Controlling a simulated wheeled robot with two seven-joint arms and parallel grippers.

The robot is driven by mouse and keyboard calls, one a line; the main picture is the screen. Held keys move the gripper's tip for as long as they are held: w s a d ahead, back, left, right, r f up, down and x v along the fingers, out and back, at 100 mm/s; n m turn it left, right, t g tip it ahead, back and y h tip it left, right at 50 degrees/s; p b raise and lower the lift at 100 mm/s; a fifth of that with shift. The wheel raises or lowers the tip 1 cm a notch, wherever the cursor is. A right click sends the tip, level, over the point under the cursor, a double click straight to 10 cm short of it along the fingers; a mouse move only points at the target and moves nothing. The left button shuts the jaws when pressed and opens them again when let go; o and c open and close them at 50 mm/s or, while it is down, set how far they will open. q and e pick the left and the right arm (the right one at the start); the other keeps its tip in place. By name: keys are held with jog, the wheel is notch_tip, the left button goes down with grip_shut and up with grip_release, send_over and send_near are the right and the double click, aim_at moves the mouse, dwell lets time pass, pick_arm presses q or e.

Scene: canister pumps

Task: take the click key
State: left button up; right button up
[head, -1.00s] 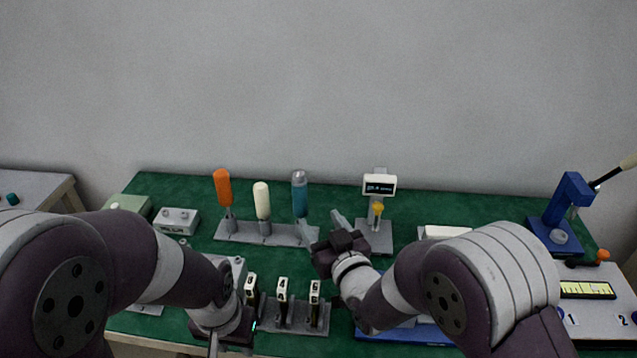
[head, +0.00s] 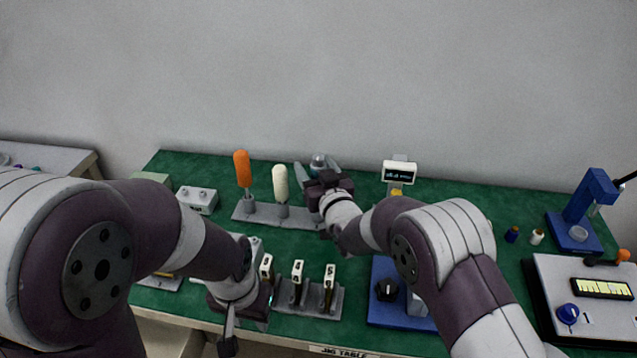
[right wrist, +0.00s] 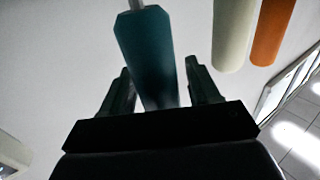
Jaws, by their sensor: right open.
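Three upright handled tools stand in a grey rack (head: 262,214): an orange one (head: 242,168), a white one (head: 280,183) and a teal one (head: 318,160). No label shows which is the click key. My right gripper (head: 317,173) is open at the teal-handled tool and hides most of it in the head view. In the right wrist view, the teal handle (right wrist: 147,55) lies between the two spread fingers (right wrist: 162,90), with gaps visible beside it. My left gripper (head: 228,340) hangs low at the table's front edge, away from the rack; its jaw opening is unclear.
A small display stand (head: 399,172) is right of my right gripper. Numbered white-tagged pieces stand in a low grey holder (head: 312,302) in front. A blue box (head: 385,315), a blue press (head: 585,215) and a grey panel (head: 575,290) lie further right.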

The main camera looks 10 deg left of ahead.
jog(key=shift+s, duration=0.1)
jog(key=c, duration=1)
jog(key=shift+c, duration=0.2)
jog(key=shift+r, duration=0.2)
